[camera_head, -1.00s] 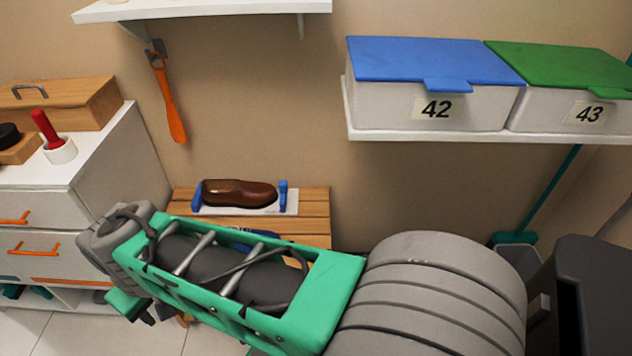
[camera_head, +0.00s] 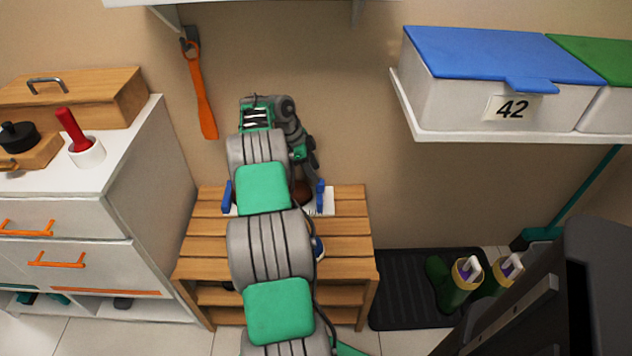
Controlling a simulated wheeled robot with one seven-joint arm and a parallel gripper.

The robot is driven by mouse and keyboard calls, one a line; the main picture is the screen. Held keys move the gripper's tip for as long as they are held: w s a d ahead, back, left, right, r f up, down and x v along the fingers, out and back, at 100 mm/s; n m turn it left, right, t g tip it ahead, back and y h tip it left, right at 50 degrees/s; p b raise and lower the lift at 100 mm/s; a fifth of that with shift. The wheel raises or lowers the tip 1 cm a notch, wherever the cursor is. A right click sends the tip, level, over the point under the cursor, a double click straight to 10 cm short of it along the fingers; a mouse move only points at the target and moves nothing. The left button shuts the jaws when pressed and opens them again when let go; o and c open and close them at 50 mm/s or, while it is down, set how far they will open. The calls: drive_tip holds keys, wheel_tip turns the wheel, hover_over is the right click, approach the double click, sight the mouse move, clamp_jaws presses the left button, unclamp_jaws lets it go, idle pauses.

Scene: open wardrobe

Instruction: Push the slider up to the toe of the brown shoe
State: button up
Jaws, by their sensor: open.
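The brown shoe (camera_head: 301,194) lies on a white measuring board (camera_head: 328,202) on top of the wooden bench. My arm hides most of the shoe; only a brown part at its right shows. A blue upright piece (camera_head: 320,196) stands at the right end of the board and looks like the slider. Another blue upright piece (camera_head: 227,196) stands at the left end. My gripper (camera_head: 314,174) points down just above the right part of the shoe, close to the right blue piece. It is open; its fingertips are small and dark, and I cannot tell whether they touch anything.
The slatted wooden bench (camera_head: 345,247) stands against the wall, with a white drawer cabinet (camera_head: 140,225) to its left. An orange shoehorn (camera_head: 201,95) hangs above. A shelf with box 42 (camera_head: 500,105) is at upper right. Green boots (camera_head: 455,285) stand on a dark mat (camera_head: 395,290).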

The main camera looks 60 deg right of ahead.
sight(320, 190)
drive_tip(key=b+x, duration=0.1)
drive_tip(key=x, duration=0.5)
drive_tip(key=shift+f, duration=0.2)
drive_tip(key=shift+c, duration=0.2)
clamp_jaws()
idle(0.9)
